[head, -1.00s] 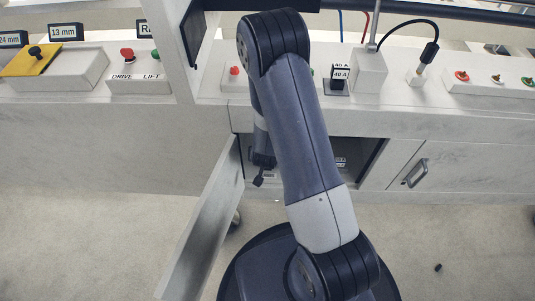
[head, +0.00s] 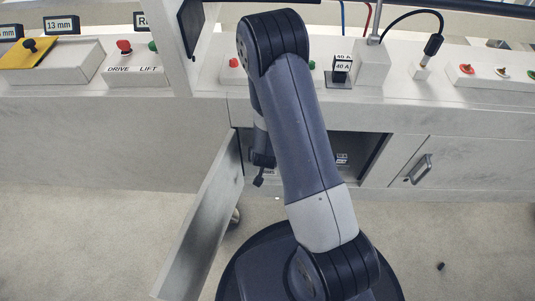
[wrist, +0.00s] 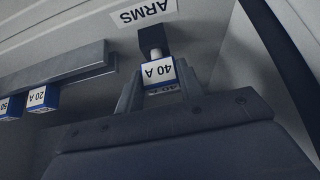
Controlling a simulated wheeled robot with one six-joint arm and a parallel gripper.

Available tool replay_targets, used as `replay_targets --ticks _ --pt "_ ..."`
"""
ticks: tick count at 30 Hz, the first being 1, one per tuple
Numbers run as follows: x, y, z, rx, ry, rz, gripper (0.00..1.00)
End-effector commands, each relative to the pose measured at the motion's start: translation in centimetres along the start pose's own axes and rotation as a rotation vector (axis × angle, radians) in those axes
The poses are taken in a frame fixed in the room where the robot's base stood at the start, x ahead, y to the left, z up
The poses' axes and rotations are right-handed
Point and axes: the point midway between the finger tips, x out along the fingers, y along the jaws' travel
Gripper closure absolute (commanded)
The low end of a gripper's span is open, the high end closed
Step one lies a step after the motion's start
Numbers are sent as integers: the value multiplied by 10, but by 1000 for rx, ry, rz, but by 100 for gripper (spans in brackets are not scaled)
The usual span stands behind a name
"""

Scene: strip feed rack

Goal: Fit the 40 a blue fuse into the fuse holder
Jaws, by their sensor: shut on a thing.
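In the wrist view, my gripper (wrist: 160,84) is shut on a blue fuse (wrist: 159,72) with a white "40 A" label. A black fuse holder (wrist: 151,38) is just beyond the fuse, under a white "ARMS" label (wrist: 143,11). A short pale end of the fuse shows between its label and the black holder. I cannot tell whether that end is inside the holder or only in front of it.
In the wrist view, blue fuses marked 20 A (wrist: 42,97) and 50 A (wrist: 10,106) hang under a grey rail (wrist: 75,65) at left. In the head view, the cabinet door (head: 203,222) stands open. A black block with 40 A labels (head: 342,67) sits on the console.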

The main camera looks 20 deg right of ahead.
Motion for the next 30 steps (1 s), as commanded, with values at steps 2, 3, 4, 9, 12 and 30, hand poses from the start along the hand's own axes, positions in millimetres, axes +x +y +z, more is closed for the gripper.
replay_targets --ticks 2,3,4,9,12,30 --pt "3 0 2 0 0 0 89" --pt "4 0 2 0 0 0 89" --pt "4 0 3 0 0 0 89" --pt "8 0 5 0 0 0 89" --pt "8 0 5 0 0 0 62" --pt "1 0 4 0 1 -1 39"
